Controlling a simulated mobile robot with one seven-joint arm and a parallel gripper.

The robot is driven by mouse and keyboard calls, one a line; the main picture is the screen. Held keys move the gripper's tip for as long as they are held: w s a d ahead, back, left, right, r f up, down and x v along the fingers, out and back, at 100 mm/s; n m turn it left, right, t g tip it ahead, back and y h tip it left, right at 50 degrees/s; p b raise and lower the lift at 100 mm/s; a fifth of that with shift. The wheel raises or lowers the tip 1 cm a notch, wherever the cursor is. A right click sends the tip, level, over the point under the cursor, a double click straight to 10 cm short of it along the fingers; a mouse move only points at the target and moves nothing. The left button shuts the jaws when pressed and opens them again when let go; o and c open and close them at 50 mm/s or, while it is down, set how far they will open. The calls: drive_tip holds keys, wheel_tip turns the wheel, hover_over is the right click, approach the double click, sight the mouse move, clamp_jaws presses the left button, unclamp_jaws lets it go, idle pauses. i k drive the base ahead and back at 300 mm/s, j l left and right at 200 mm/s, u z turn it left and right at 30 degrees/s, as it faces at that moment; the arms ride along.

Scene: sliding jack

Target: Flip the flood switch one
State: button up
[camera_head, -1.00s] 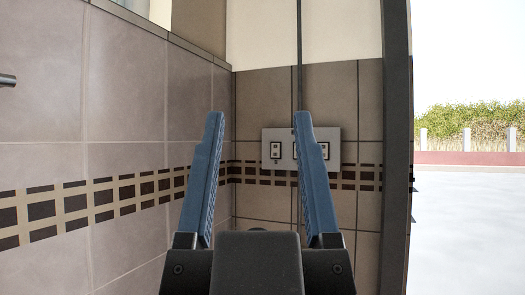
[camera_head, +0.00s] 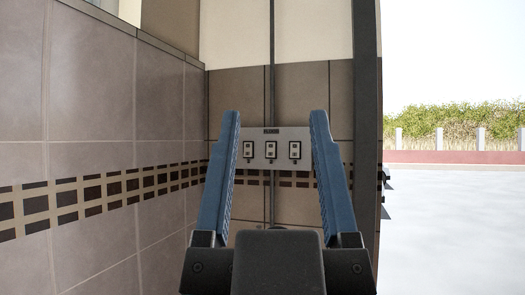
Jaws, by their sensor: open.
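A pale switch panel (camera_head: 283,137) is fixed on the tiled back wall, with a small dark label at its top that is too small to read surely. It carries a left switch (camera_head: 248,150), a middle switch (camera_head: 271,150) and a right switch (camera_head: 295,150). All three show between the blue fingers of my gripper (camera_head: 274,117). My gripper is open and empty, its fingers pointing forward and apart from the panel. The fingers hide the panel's side edges. The position of each switch lever is too small to tell.
A tiled wall (camera_head: 100,120) with a dark checkered band runs along the left. A dark vertical post (camera_head: 367,100) stands just right of the panel. A thin vertical pipe or cable (camera_head: 272,60) runs down the back wall. Open pale ground (camera_head: 450,220) lies to the right.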

sight(248, 147)
drive_tip(key=i+l, duration=0.1)
drive_tip(key=i, duration=0.5)
drive_tip(key=i+l+u, duration=0.1)
drive_tip(key=i, duration=0.5)
drive_tip(key=i+l, duration=0.2)
drive_tip(key=i, duration=0.45)
drive_tip(key=i+l, duration=0.2)
drive_tip(key=i, duration=0.4)
drive_tip(key=j+u, duration=0.05)
